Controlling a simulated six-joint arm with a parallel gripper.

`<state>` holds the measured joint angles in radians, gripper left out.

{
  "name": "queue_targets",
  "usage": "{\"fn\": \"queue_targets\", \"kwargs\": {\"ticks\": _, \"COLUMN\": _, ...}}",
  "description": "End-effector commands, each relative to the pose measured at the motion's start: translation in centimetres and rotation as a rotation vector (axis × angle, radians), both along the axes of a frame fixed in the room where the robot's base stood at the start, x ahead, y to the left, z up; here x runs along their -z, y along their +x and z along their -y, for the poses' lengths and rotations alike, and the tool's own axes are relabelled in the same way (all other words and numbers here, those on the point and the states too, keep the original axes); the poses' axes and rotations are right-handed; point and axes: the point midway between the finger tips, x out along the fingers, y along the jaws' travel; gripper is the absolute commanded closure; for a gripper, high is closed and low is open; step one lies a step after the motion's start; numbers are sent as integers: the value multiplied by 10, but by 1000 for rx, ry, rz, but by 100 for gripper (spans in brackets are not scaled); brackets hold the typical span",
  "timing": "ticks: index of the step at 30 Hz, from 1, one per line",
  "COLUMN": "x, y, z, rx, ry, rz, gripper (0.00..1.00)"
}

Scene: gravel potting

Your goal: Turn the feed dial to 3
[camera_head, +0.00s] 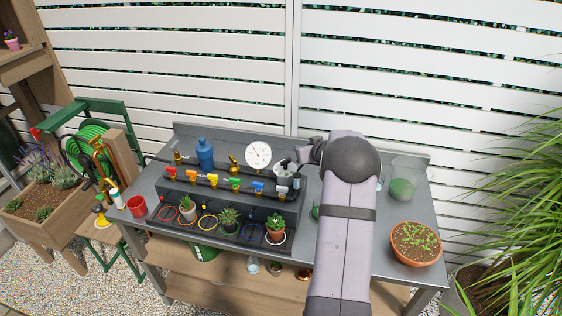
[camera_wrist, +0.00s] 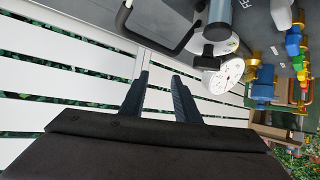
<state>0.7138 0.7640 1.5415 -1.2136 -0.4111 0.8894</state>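The feed dial appears to be the white round plate with a dark knob (camera_head: 283,168) at the right end of the valve row in the head view. In the wrist view a white disc with dark parts (camera_wrist: 226,47) seems to be the same dial, partly covered by a grey-blue cylinder. Its numbers and setting are too small to read. My gripper (camera_wrist: 160,76) is open and empty in the wrist view, with the fence behind its fingers. It is apart from the dial. In the head view my arm largely hides it.
A white gauge (camera_head: 258,154) stands left of the dial; it also shows in the wrist view (camera_wrist: 225,77). Coloured valves (camera_head: 235,184) and a blue bottle (camera_head: 205,153) are farther left. A glass beaker (camera_head: 406,178) and terracotta bowl (camera_head: 416,243) stand right of my arm.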

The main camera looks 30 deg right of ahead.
Motion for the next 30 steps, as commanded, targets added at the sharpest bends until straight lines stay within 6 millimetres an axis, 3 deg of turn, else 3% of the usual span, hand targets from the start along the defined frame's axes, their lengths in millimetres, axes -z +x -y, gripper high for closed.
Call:
{"fn": "queue_targets", "kwargs": {"ticks": 5, "x": 1, "y": 39, "z": 17, "rx": 190, "ry": -36, "rz": -55, "gripper": 71}}
{"fn": "queue_targets", "kwargs": {"ticks": 13, "x": -39, "y": 77, "z": 26, "rx": 589, "ry": -86, "rz": 4, "gripper": 71}}
{"fn": "queue_targets", "kwargs": {"ticks": 15, "x": -25, "y": 79, "z": 9, "rx": 683, "ry": -84, "rz": 4, "gripper": 71}}
{"fn": "queue_targets", "kwargs": {"ticks": 20, "x": -16, "y": 76, "z": -35, "rx": 906, "ry": -81, "rz": 43, "gripper": 71}}
{"fn": "queue_targets", "kwargs": {"ticks": 27, "x": -7, "y": 49, "z": -106, "rx": 1184, "ry": -79, "rz": 119, "gripper": 71}}
{"fn": "queue_targets", "kwargs": {"ticks": 30, "x": -6, "y": 38, "z": -128, "rx": 1260, "ry": -80, "rz": 143, "gripper": 71}}
